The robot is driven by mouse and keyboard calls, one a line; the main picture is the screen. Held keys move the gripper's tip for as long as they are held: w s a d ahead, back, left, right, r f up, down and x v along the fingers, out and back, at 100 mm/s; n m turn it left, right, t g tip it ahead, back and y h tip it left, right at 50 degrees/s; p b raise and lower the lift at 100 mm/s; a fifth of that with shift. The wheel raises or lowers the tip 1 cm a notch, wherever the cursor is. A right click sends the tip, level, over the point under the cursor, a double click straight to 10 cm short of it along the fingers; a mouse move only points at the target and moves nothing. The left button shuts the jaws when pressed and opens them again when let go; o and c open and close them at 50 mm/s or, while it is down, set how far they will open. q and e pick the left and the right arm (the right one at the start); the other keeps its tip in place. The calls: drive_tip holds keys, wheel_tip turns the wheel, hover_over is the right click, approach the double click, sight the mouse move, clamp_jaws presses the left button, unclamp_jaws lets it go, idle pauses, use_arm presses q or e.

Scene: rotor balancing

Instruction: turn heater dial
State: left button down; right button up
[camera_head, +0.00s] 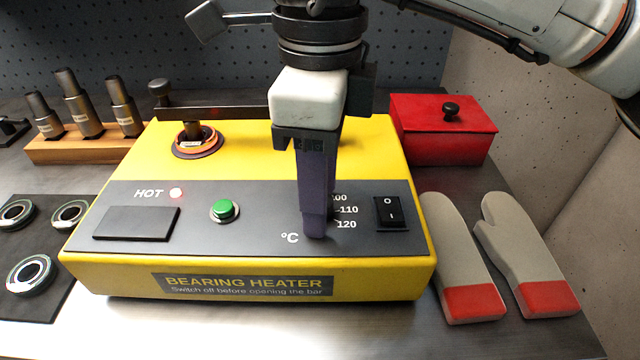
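The yellow bearing heater (250,282) stands in the middle of the bench, with a dark sloped front panel. Dial markings (345,211) around 100, 110 and 120 and a °C label show on the panel. The heater dial itself is hidden behind my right gripper (317,228), which points down with its fingertips at the panel where the dial scale lies. The fingers overlap in this view, so I cannot tell whether they are open or shut on the dial. My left gripper is not in view.
Oven mitts (500,240) and a red box (440,135) are at right. Bearing rings (30,273) and a wooden tool rack (80,149) are at left.

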wheel_tip(320, 180, up, 10)
drive_tip(key=p, duration=0.1)
drive_tip(key=shift+r, duration=0.15)
idle(0.5)
